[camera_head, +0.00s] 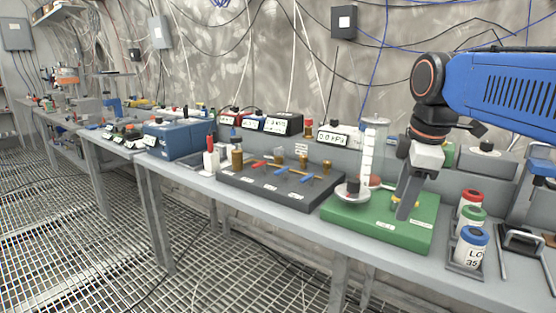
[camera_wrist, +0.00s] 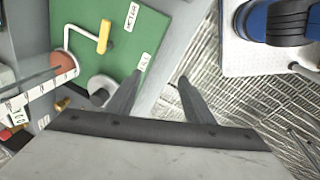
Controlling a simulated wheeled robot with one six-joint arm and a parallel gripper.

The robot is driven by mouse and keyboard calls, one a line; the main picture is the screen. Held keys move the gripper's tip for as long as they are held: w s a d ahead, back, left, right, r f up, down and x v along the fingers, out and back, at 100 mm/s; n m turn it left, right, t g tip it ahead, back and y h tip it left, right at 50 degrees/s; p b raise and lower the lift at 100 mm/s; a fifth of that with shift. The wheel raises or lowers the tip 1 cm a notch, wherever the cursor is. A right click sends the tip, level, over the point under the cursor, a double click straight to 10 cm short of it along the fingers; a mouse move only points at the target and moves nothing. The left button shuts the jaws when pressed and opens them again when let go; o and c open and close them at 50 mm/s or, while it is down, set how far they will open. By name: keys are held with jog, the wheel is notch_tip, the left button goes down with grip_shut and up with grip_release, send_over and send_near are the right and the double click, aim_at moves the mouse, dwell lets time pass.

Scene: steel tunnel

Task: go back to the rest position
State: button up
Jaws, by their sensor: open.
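My gripper (camera_head: 404,212) hangs from the blue arm at the right of the head view, fingers pointing down over the front part of a green board (camera_head: 345,215). In the wrist view my gripper (camera_wrist: 160,78) is open, with two dark fingers apart and nothing between them. The left fingertip overlaps the green board (camera_wrist: 85,15) near its edge; the right one is over the floor grating.
Red, green and blue-capped canisters (camera_head: 471,245) stand to the right. A dark panel with valves (camera_head: 265,190) lies to the left. Open floor grating (camera_head: 215,270) is in front of the bench.

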jog(key=s+d+f+m+t, duration=0.1)
jog(key=s+f+m, duration=0.6)
jog(key=f, duration=0.3)
jog(key=s+d+f+m+t, duration=0.1)
jog(key=s+f+m, duration=0.6)
jog(key=f, duration=0.3)
jog(key=shift+s, duration=0.45)
